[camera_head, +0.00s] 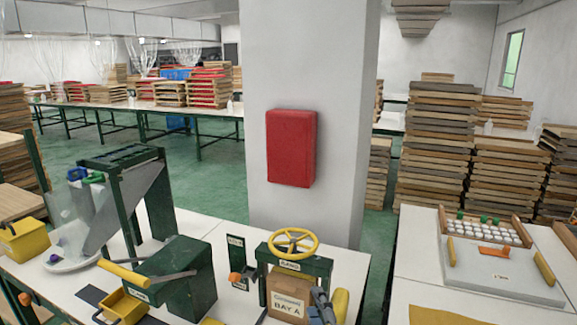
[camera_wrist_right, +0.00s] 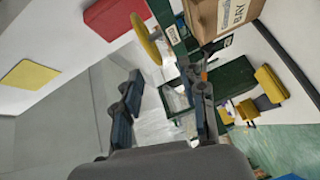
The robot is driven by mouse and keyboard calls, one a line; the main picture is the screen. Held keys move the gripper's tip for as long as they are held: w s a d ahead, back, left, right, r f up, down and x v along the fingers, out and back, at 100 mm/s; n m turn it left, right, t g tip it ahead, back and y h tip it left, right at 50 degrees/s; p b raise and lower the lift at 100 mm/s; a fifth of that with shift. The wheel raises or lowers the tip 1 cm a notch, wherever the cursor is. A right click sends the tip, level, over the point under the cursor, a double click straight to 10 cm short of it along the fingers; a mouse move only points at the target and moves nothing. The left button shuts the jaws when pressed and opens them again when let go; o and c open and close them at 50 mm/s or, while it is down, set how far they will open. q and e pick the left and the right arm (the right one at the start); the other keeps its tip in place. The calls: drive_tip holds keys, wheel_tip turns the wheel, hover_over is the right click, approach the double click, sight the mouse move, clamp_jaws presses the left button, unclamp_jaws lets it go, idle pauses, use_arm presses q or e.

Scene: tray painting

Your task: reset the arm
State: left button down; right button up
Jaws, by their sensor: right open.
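My right gripper (camera_head: 323,302) shows at the bottom edge of the head view, in front of the cardboard box (camera_head: 287,302) marked "BAY A". In the right wrist view the two dark fingers of the right gripper (camera_wrist_right: 165,108) stand wide apart with nothing between them. The box (camera_wrist_right: 222,14) lies beyond the fingertips at the top of that view. The green press with a yellow handwheel (camera_head: 293,241) stands right behind the box; the wheel also shows in the wrist view (camera_wrist_right: 146,38). My left gripper is not in view.
A green machine with a yellow lever (camera_head: 172,275) and a yellow bin (camera_head: 122,305) stand left on the white table (camera_head: 345,262). A pillar with a red box (camera_head: 291,148) rises behind. A tray board (camera_head: 500,270) lies on the right table; stacked boards stand behind it.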

drive_tip(key=s+d+f+m+g+h, duration=0.1)
drive_tip(key=s+d+f+m+g, duration=0.2)
drive_tip(key=s+d+f+m, duration=0.1)
drive_tip(key=s+d+f+m+g+h, duration=0.1)
drive_tip(key=s+d+f+m+g, duration=0.2)
drive_tip(key=s+f, duration=0.3)
drive_tip(key=s+d+f+m+g+h, duration=0.1)
drive_tip(key=s+d+f+m+g, duration=0.2)
drive_tip(key=s, duration=0.6)
drive_tip(key=shift+d+f+m+h, duration=0.15)
drive_tip(key=shift+d+f+m, duration=0.4)
drive_tip(key=shift+f, duration=0.2)
drive_tip(key=shift+d+f+m+h, duration=0.15)
drive_tip(key=shift+d+f+m, duration=0.25)
drive_tip(key=shift+f+m, duration=0.3)
drive_tip(key=s+d+f+m+g, duration=0.1)
drive_tip(key=s+f+m+g, duration=0.1)
drive_tip(key=s, duration=0.4)
drive_tip(key=s+d+f+m+g, duration=0.1)
drive_tip(key=s+d+m+g, duration=0.1)
drive_tip(key=s, duration=0.4)
wheel_tip(320, 180, down, 26)
drive_tip(key=s+g, duration=0.2)
drive_tip(key=s+d+f, duration=0.2)
drive_tip(key=s+f, duration=1.4)
drive_tip(key=shift+s+d+g, duration=0.15)
drive_tip(key=shift+d+g, duration=0.15)
drive_tip(key=shift+g, duration=0.1)
drive_tip(key=shift+n, duration=0.25)
